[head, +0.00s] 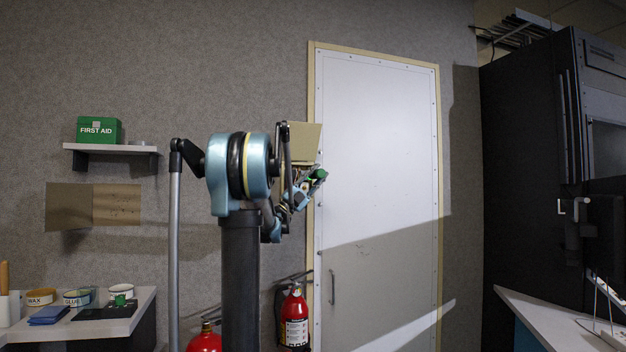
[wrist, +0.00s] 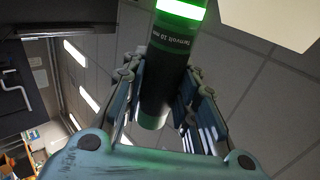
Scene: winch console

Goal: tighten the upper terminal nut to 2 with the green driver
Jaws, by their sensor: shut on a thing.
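The green driver (wrist: 180,50) is a dark cylinder with a glowing green band and a printed label that seems to read 10 mm. My gripper (wrist: 168,98) is shut on it, with fingers on both sides of its dark body, in the wrist view. In the head view my gripper (head: 299,192) is raised in front of the white door's left edge, and the driver's green end (head: 319,174) shows beside it. The far end of the driver leaves the wrist view. I cannot make out the upper terminal nut or a setting of 2 in either view.
A tall black cabinet (head: 530,150) and a white worktop (head: 545,315) stand at right. At left are a shelf (head: 110,148) with a first aid box (head: 98,130) and a bench (head: 128,322) with tubs. Fire extinguishers (head: 294,318) stand low near the door (head: 380,140).

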